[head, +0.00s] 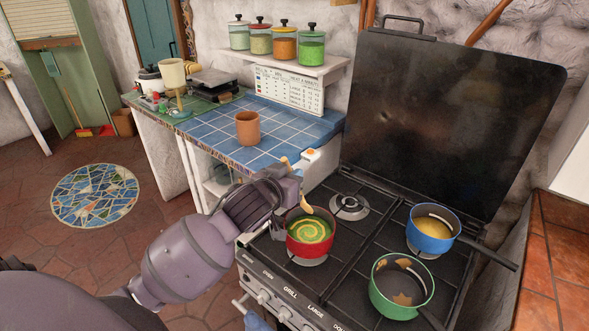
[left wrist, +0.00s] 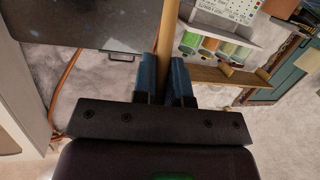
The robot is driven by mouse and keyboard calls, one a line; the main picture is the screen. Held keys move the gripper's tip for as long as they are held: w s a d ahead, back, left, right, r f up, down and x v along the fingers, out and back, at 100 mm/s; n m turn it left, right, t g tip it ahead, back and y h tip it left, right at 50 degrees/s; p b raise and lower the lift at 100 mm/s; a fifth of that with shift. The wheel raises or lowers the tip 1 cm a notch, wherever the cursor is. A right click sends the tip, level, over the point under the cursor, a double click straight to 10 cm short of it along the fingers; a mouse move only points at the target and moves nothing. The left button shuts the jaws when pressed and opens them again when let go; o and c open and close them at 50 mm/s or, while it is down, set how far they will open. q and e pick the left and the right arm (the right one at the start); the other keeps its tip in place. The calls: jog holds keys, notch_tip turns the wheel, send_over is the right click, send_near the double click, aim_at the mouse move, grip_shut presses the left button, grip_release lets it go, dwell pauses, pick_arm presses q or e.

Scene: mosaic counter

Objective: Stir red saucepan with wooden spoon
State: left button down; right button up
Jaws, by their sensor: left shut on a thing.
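The red saucepan (head: 312,252) sits on the front left burner of the stove, with green soup and a pale swirl in it. My left gripper (head: 293,182) is shut on the wooden spoon (head: 306,207), above and behind the pan's left side. The spoon's lower end shows at the pan's back rim; I cannot tell if it touches the soup. In the left wrist view the blue fingertips (left wrist: 167,76) close around the spoon's handle (left wrist: 169,35). My right gripper is not in view.
A blue saucepan (head: 421,239) with yellow contents and a green saucepan (head: 395,303) stand to the right on the stove. The raised black lid (head: 450,120) stands behind. A brown pot (head: 248,138) stands on the blue tiled counter (head: 290,125), with clear tiles around it.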

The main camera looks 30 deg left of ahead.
pick_arm(q)
notch_tip(320, 180, down, 10)
jog(key=w+b, duration=0.1)
jog(key=b, duration=0.3)
jog(key=shift+w+d, duration=0.15)
jog(key=shift+w, duration=0.05)
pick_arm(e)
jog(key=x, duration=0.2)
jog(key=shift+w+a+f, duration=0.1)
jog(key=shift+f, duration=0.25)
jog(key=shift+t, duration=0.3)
pick_arm(q)
jog(key=shift+s, duration=0.1)
